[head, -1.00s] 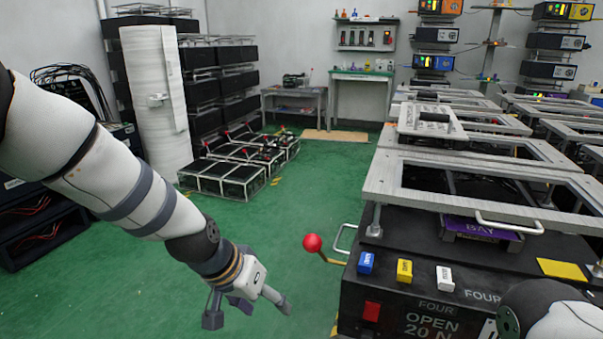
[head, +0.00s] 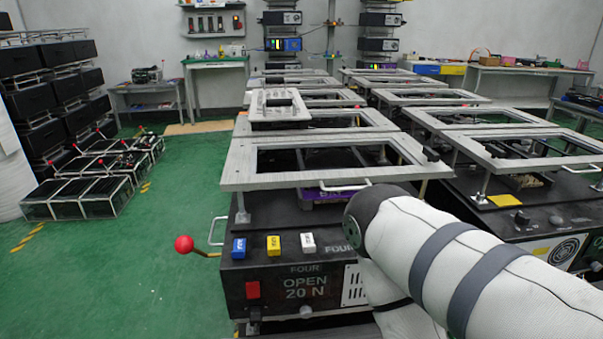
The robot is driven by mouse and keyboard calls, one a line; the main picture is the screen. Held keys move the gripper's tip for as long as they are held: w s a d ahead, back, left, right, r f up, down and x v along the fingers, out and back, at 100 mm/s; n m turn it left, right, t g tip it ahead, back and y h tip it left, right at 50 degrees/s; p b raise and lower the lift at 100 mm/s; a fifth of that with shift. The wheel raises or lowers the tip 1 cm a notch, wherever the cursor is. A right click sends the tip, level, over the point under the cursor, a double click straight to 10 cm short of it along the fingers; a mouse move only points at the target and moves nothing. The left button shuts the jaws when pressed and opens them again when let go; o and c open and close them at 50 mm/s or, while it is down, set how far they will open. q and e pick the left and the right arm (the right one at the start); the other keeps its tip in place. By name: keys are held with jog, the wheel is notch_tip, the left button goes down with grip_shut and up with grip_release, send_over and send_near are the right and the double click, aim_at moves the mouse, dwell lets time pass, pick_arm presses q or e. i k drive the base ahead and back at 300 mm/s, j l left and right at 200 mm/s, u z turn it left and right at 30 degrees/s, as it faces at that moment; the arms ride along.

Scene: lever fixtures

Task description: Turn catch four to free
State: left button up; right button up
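The black unit labelled FOUR (head: 290,290) stands in the middle of the head view, with "OPEN 20 N" printed on its front. A lever with a red ball knob (head: 184,244) sticks out from its left side. The lever's short brass rod runs from the knob toward the unit; its pivot end is hard to make out. No gripper touches the knob. My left gripper is out of view. My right arm crosses the lower right, in front of the unit's right part, and its gripper does not show.
Blue, yellow and white tags (head: 273,245) sit along the unit's top front edge. A metal handle (head: 217,231) stands out beside the lever. A grey frame (head: 240,170) lies above the unit. The green floor (head: 110,270) left of the lever is clear.

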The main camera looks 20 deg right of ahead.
aim_at(432, 156)
jog(key=z, duration=1.55)
